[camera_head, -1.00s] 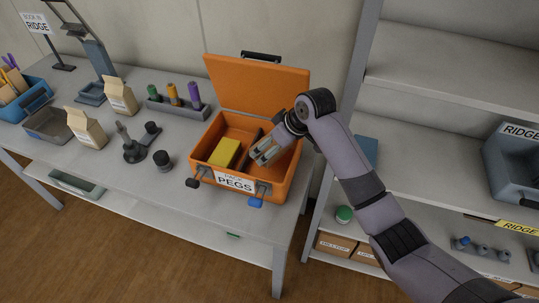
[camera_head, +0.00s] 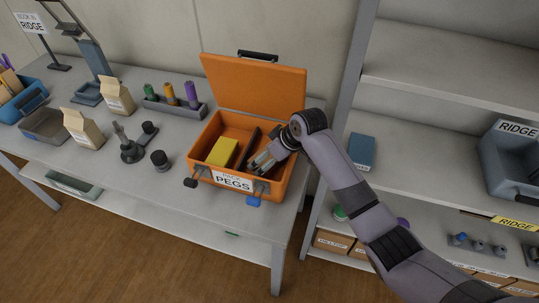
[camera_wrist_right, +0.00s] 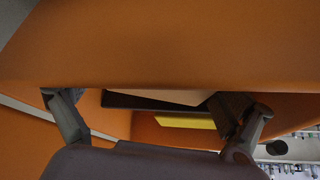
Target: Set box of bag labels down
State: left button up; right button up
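The open orange case (camera_head: 278,196) marked PEGS stands on the bench, its lid (camera_head: 255,85) raised. My right gripper (camera_head: 262,163) reaches down into its right part. In the right wrist view the gripper's fingers (camera_wrist_right: 158,105) are spread wide. A pale surface (camera_wrist_right: 172,97) shows between and beyond them, perhaps the box of bag labels; most of it is hidden and I see no label. A yellow block (camera_head: 223,151) lies in the left of the case, left of a dark upright strip (camera_head: 250,142). My left gripper is not in view.
Left of the case stand a dark jar (camera_head: 160,161), a dark stand (camera_head: 131,150), a rack with coloured tubes (camera_head: 178,107) and paper bags (camera_head: 83,129). At right, a shelf unit holds a blue box (camera_head: 361,151) and a RIDGE bin (camera_head: 510,160).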

jog(key=shift+r, duration=0.15)
jog(key=shift+d+r, duration=0.15)
jog(key=shift+r, duration=0.15)
jog(key=v, duration=1.1)
jog(key=shift+s+r, duration=0.15)
jog(key=shift+r, duration=0.1)
jog(key=shift+d+f, duration=0.1)
jog(key=shift+d, duration=0.05)
